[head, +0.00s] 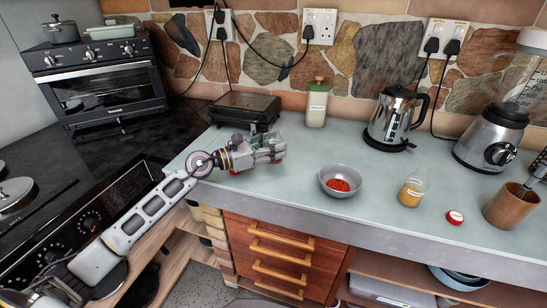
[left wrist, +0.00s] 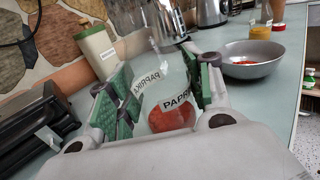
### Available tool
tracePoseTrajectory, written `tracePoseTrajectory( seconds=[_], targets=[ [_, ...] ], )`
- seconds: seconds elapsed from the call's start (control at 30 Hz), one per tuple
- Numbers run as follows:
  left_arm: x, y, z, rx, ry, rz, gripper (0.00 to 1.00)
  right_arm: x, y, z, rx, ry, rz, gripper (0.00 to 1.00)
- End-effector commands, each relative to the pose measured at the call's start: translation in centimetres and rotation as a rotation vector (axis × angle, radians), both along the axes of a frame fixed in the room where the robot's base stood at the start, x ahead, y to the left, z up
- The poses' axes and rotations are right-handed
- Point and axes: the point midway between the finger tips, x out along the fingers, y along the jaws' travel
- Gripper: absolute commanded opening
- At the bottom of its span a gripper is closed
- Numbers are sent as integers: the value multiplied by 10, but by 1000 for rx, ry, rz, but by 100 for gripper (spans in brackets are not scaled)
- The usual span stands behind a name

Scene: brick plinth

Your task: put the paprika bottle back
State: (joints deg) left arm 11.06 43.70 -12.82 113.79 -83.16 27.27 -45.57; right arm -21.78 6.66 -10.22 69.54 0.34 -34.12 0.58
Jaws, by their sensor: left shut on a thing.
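The paprika bottle (left wrist: 167,98) is clear, with a white PAPRIKA label and red powder at its lower end. My left gripper (left wrist: 160,95) is shut on it, with green finger pads on either side. In the head view my left gripper (head: 268,151) is over the left part of the counter, in front of the black grill, and largely hides the bottle. I cannot tell whether the bottle touches the counter. A grey bowl (head: 326,188) with red powder stands to the right. A red cap (head: 455,217) lies near the front edge. My right gripper is not in view.
The pale counter (head: 300,150) also holds the black grill (head: 245,108), a green-capped container (head: 317,104), a kettle (head: 395,118), a blender (head: 490,140), a yellow spice jar (head: 411,192) and a brown cup (head: 508,208). Cords hang at the wall. Room is free between gripper and bowl.

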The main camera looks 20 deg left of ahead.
Motion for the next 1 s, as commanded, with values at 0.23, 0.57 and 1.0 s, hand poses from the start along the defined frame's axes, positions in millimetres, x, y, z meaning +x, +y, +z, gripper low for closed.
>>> tracePoseTrajectory(
  seconds=[0.23, 0.57, 1.0],
  targets=[
    [0, 0, -3, -1, 1, 0, 24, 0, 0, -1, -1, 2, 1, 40],
    [0, 0, -32, -3, 3, 0, 24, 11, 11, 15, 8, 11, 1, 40],
    [0, 0, -41, -1, -1, 0, 24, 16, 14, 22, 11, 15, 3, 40]
  ],
)
